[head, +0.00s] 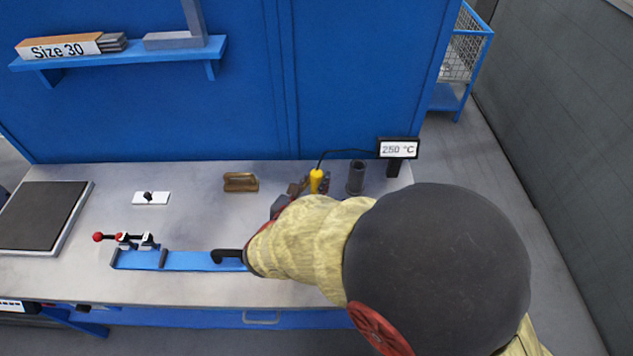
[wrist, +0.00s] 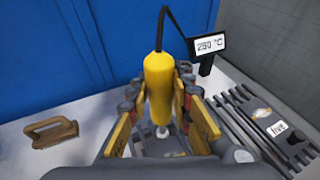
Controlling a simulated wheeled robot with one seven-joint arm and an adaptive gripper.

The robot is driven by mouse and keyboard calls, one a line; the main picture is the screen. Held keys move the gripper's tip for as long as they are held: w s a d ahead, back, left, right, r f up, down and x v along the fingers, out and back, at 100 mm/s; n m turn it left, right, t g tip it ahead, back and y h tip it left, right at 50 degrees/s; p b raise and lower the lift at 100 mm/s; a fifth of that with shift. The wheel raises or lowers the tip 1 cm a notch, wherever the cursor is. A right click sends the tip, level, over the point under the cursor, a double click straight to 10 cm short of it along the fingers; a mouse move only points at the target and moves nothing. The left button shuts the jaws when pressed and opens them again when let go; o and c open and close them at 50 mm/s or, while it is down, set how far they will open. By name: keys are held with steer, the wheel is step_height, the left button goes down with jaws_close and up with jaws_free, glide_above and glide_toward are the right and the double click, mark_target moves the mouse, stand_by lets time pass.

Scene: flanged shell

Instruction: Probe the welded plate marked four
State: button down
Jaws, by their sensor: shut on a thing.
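A yellow probe (head: 317,180) has a black cable that runs to a display reading 250 °C (head: 398,149). In the wrist view the yellow probe (wrist: 157,75) stands upright between the fingers of my gripper (wrist: 160,118), which is shut on it. A pale tip shows below the handle. In the head view my gripper (head: 300,188) is at the back of the bench, partly hidden by my arm. In the wrist view a dark plate (wrist: 279,130) at the right has a pale bead and a label that looks like "five". I cannot make out a plate marked four.
Dark slatted bars (wrist: 250,120) lie beside the labelled plate. A wooden-backed brush (head: 240,182) lies left of my gripper. A blue fixture (head: 190,261) with clamps is at the front; a dark square plate (head: 42,215) is far left.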

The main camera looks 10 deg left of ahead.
steer(key=shift+r+p, duration=0.3)
steer(key=shift+r, duration=0.35)
steer(key=shift+d, duration=0.1)
stand_by(0.8)
